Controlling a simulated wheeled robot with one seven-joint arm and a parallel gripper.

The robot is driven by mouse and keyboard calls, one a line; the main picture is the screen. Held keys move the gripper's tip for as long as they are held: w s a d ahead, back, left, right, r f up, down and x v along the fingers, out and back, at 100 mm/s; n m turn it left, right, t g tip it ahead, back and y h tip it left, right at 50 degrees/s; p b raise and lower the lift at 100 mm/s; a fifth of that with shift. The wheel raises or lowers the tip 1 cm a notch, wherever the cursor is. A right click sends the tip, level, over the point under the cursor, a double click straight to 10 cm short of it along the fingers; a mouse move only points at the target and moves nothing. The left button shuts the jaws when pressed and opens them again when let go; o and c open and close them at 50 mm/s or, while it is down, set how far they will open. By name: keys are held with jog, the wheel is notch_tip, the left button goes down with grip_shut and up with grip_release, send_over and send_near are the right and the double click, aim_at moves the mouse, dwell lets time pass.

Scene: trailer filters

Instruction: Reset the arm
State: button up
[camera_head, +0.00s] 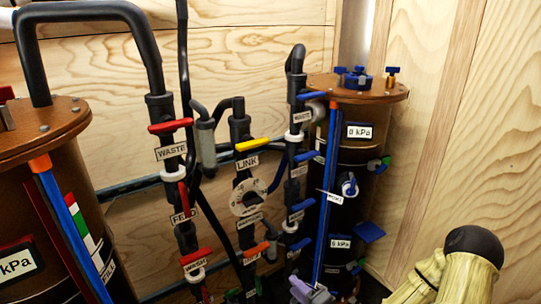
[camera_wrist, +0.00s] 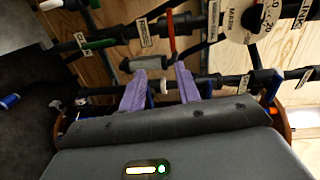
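My gripper (camera_wrist: 160,82) shows in the wrist view as two lavender fingers standing well apart. Pipes and a grey cylinder (camera_wrist: 148,64) appear beyond the fingers, and nothing is clearly held between them. In the head view, a lavender part of my gripper (camera_head: 312,292) shows at the bottom, close to the lower front of the right-hand filter column (camera_head: 345,205). My arm (camera_head: 455,270), with a cream cover and dark joint, enters at the bottom right. The links between the arm and gripper are out of the head view.
A second brown column (camera_head: 40,135) stands at the left. Between the columns are black pipes with red valve handles (camera_head: 170,126), a yellow handle (camera_head: 254,144), blue handles (camera_head: 303,156) and a round dial (camera_head: 250,197). Wooden walls (camera_head: 240,60) close off the back and right.

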jog(key=s+d+f+n+g+h, duration=0.35)
jog(key=n+g+h, duration=0.25)
jog(key=n+g, duration=0.2)
jog(key=s+d+r+n+g+h, duration=0.2)
jog(key=s+d+r+g+h, duration=0.15)
jog(key=s+r, duration=0.75)
jog(key=w+p+v, duration=0.3)
jog(key=p+v, duration=1.1)
jog(key=w+a+r+p+v, duration=0.1)
jog(key=w+p+v, duration=0.1)
jog(key=p+v, duration=1.2)
jog(key=shift+w+a+r, duration=0.4)
jog(key=shift+w+r, duration=0.35)
jog(key=shift+f+h, duration=0.1)
jog(key=shift+h, duration=0.15)
